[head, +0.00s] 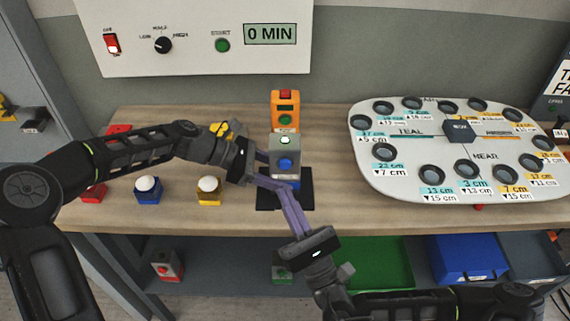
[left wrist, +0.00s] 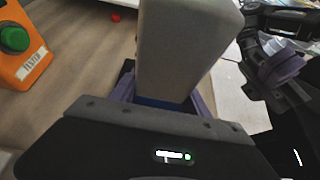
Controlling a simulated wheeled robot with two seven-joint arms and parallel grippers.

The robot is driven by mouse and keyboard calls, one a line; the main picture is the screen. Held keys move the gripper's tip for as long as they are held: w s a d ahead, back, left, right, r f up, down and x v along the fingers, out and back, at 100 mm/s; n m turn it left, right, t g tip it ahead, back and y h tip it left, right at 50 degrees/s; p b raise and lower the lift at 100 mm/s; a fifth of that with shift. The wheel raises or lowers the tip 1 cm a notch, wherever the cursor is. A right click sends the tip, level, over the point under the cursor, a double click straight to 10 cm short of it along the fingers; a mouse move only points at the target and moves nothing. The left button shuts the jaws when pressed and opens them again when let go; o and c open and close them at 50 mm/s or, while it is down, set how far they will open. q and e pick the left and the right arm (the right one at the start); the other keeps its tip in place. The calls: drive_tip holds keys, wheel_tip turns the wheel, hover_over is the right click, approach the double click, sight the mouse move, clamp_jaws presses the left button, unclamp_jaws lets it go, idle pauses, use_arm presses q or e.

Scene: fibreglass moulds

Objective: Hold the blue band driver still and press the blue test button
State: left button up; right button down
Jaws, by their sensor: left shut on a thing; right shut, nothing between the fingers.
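An orange unit (head: 285,105) stands behind the driver; its "TESTED" label shows in the left wrist view (left wrist: 33,64). Units with white domes, blue (head: 148,192) and yellow (head: 209,192), stand at left. A grey labelled board (head: 400,170) fills the right. A shelf below holds a green tray (head: 380,265).

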drive_tip(key=shift+s, duration=0.45)
use_arm(q)
drive_tip(key=o, duration=1.1)
drive_tip(key=shift+c, duration=0.2)
drive_tip(key=shift+a, duration=0.1)
drive_tip(key=v, duration=1.2)
